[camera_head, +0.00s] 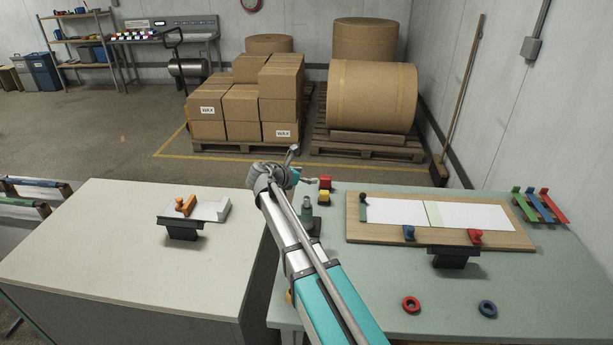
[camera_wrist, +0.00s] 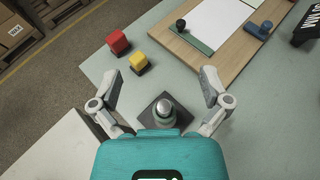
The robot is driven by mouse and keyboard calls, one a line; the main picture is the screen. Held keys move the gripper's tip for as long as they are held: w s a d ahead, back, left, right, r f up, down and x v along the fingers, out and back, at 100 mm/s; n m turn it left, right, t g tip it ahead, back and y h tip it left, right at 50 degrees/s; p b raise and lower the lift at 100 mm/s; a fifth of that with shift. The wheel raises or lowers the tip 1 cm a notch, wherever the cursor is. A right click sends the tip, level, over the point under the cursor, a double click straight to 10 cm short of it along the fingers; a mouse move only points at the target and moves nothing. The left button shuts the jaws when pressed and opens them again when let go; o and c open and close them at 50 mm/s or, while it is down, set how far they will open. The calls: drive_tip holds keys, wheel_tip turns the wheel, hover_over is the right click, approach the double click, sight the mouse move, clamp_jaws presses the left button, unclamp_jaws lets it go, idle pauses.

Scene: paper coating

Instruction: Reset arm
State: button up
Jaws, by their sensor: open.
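My arm reaches forward over the gap between two tables in the head view. My gripper (camera_wrist: 162,92) shows in the wrist view with its two fingers spread wide, open and empty. Below and between the fingers, a grey-green bottle-like object (camera_wrist: 163,112) stands on a dark square base. It also shows in the head view (camera_head: 306,210), just right of my arm. The fingers do not appear to touch it. The fingertips are hard to make out in the head view.
A red block (camera_wrist: 118,41) and a yellow block (camera_wrist: 138,61) sit near the right table's edge. A wooden board (camera_head: 510,238) with white sheets lies on that table. Red (camera_head: 411,304) and blue (camera_head: 487,309) rings lie in front. The left table (camera_head: 110,250) is mostly clear.

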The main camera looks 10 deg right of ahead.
drive_tip(key=s+f+m+g+y, duration=0.3)
drive_tip(key=s+f+m+y, duration=0.2)
drive_tip(key=s+m, duration=0.6)
drive_tip(key=s+a+f+m+g+y, duration=0.1)
drive_tip(key=s+f+m+g+y, duration=0.2)
drive_tip(key=s+m, duration=0.9)
drive_tip(key=shift+s+a+f+m+y, duration=0.15)
drive_tip(key=shift+s+f+m+y, duration=0.15)
drive_tip(key=shift+s+f+y, duration=2.2)
drive_tip(key=shift+s+r+h, duration=0.5)
drive_tip(key=shift+s+r, duration=0.05)
drive_tip(key=shift+r, duration=0.2)
